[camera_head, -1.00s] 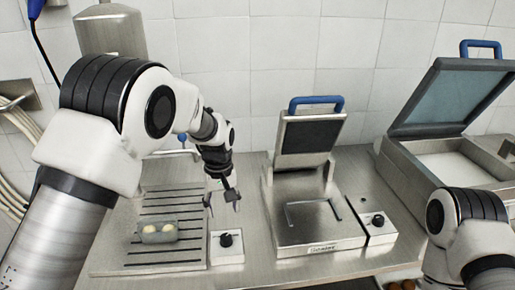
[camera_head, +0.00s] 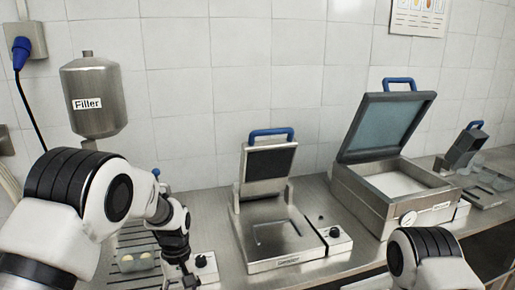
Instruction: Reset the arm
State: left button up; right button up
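My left arm comes in from the left. Its gripper (camera_head: 187,278) hangs at the bottom edge, just left of a small box with a black knob (camera_head: 204,262). The fingers are small, dark and partly cut off, so I cannot tell whether they are open; I see nothing held. My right arm shows only as a black and white joint at the lower right; its gripper is out of view.
A slotted tray (camera_head: 125,282) holds a small container with pale round items (camera_head: 139,262). An open press (camera_head: 272,240) stands mid-counter. A larger open-lidded machine (camera_head: 380,205) stands right.

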pick_arm(q)
jog(key=s+a+f+g+b, duration=0.1)
jog(key=s+a+f+g, duration=0.1)
jog(key=s+f, duration=0.85)
jog(key=s+a+f+g+b, duration=0.1)
jog(key=s+a+f+g, duration=0.15)
jog(key=s+f, duration=0.75)
jog(key=s+a+f+m+t, duration=0.2)
jog(key=s+f+m+t, duration=0.1)
jog(key=s, duration=1.3)
jog(key=w+m+t, duration=0.1)
jog(key=w, duration=0.1)
jog(key=w+m+t, duration=0.1)
jog(key=t, duration=0.1)
jog(key=shift+w+r, duration=0.4)
